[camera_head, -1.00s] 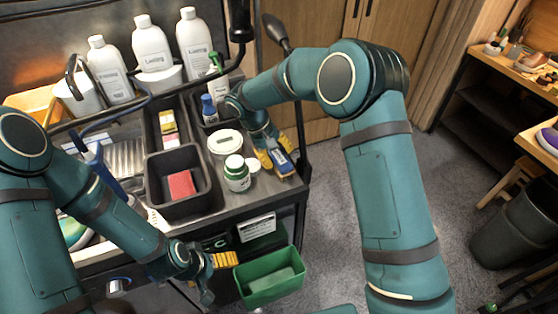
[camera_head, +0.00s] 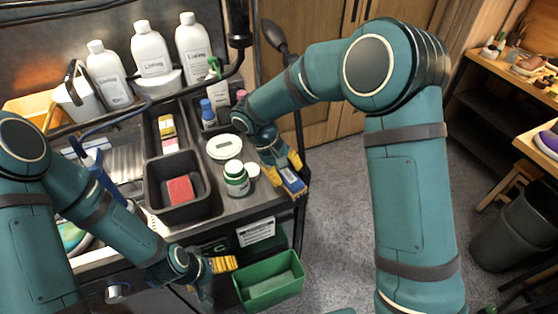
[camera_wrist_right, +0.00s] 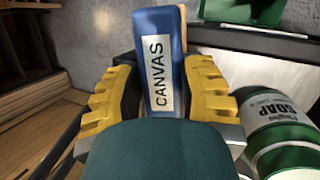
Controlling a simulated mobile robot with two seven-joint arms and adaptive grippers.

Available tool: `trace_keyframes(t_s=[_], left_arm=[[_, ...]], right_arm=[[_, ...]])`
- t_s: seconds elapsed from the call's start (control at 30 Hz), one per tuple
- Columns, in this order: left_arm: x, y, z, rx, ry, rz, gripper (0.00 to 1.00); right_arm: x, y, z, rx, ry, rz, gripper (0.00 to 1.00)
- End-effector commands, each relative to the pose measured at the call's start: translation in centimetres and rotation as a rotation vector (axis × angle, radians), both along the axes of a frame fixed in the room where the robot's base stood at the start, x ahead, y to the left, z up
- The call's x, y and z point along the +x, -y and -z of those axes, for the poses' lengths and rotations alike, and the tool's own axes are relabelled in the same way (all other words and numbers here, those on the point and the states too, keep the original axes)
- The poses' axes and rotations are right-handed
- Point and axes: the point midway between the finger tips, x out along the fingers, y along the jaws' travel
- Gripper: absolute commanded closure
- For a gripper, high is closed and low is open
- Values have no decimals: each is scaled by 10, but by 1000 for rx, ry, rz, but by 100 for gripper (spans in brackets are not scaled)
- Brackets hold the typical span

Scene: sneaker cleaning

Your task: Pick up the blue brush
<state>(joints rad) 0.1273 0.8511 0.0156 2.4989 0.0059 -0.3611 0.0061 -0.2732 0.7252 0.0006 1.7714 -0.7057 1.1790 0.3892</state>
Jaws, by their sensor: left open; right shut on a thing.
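The blue brush (camera_head: 293,180) with a white label is in my right gripper (camera_head: 283,167) at the right end of the cart top. In the right wrist view, the brush (camera_wrist_right: 158,60) bears the word CANVAS and sits between the yellow fingers of my right gripper (camera_wrist_right: 165,95), which are shut on its sides. Whether it touches the cart top cannot be told. My left gripper (camera_head: 213,276) is open and empty, low in front of the cart, left of the green bin.
A green-labelled jar (camera_head: 236,180) and a white tub (camera_head: 224,147) stand left of the brush. A black tray (camera_head: 178,212) holds a red block (camera_head: 180,190). White bottles (camera_head: 152,48) stand at the back. A green bin (camera_head: 268,290) hangs at the cart's front.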

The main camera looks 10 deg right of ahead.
Motion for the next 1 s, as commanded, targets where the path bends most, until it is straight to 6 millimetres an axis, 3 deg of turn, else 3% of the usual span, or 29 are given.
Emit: trace_keyframes(t_s=[0.2, 0.5, 0.7, 1.0], left_arm=[[0, 0, 1, 0, -1, 0, 0], [-1, 0, 2, 0, -2, 2, 0], [-1, 0, 2, 0, -2, 2, 0], [-1, 0, 2, 0, -2, 2, 0]], right_arm=[[-48, 10, -1, -1, 0, -2, 100], [-97, 19, -1, 0, 1, -1, 100], [-113, 22, 0, 0, 1, 0, 100], [-116, 23, 0, -1, 1, -1, 100]])
